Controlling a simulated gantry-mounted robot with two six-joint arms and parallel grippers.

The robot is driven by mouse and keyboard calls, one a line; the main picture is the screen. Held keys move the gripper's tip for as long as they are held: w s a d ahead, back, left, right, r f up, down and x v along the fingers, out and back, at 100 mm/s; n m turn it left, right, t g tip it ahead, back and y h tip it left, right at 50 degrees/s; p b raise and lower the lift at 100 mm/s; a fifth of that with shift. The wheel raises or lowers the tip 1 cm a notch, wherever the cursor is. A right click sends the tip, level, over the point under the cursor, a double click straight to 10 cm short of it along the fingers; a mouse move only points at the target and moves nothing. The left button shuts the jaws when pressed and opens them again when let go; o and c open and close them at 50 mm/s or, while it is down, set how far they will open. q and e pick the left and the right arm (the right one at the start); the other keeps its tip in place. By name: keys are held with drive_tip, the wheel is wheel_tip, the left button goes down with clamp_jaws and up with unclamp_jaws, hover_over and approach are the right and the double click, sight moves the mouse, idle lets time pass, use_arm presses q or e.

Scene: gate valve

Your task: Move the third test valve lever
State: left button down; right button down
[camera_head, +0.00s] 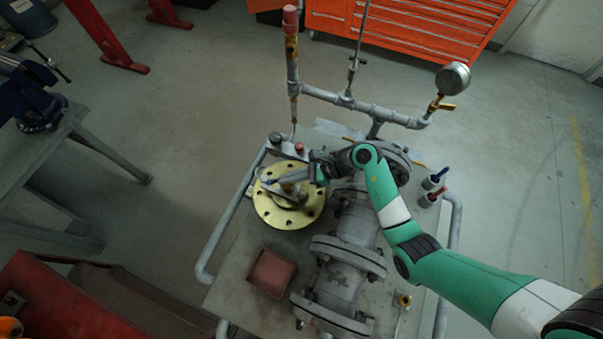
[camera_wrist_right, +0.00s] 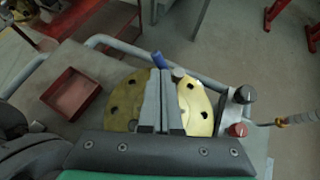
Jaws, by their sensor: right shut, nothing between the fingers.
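My right gripper (camera_head: 280,182) reaches in from the right over the round brass-coloured flange (camera_head: 272,212). Its fingers are shut with nothing between them. In the right wrist view the shut fingers (camera_wrist_right: 164,72) stand in front of the flange (camera_wrist_right: 198,108) and hide its middle. A small blue tip (camera_wrist_right: 158,60) shows just beyond the fingertips; I cannot tell what it belongs to or whether they touch it. Yellow levers show on the pipework, one below the pressure gauge (camera_head: 443,106) and one near the front right (camera_head: 403,300). I cannot tell which is the third test valve lever. My left gripper is not in view.
A vertical pipe (camera_head: 292,70) and a pressure gauge (camera_head: 453,79) rise at the back. The large flanged pipe (camera_head: 345,262) runs beneath my right arm. A red tray (camera_head: 271,272) lies front left. Black and red knobs (camera_head: 299,147) sit behind the flange. Tubular rails edge the table.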

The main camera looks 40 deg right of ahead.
sight(274, 181)
drive_tip(key=shift+x, duration=0.85)
drive_tip(key=shift+w+a+p, duration=0.1)
drive_tip(key=shift+a+p, duration=0.45)
drive_tip(key=shift+a, duration=0.1)
drive_tip(key=shift+a+f, duration=0.1)
drive_tip(key=shift+f, duration=0.15)
drive_tip(key=shift+w+d+r, duration=0.1)
drive_tip(key=shift+w+d, duration=0.15)
drive_tip(key=shift+d, duration=0.55)
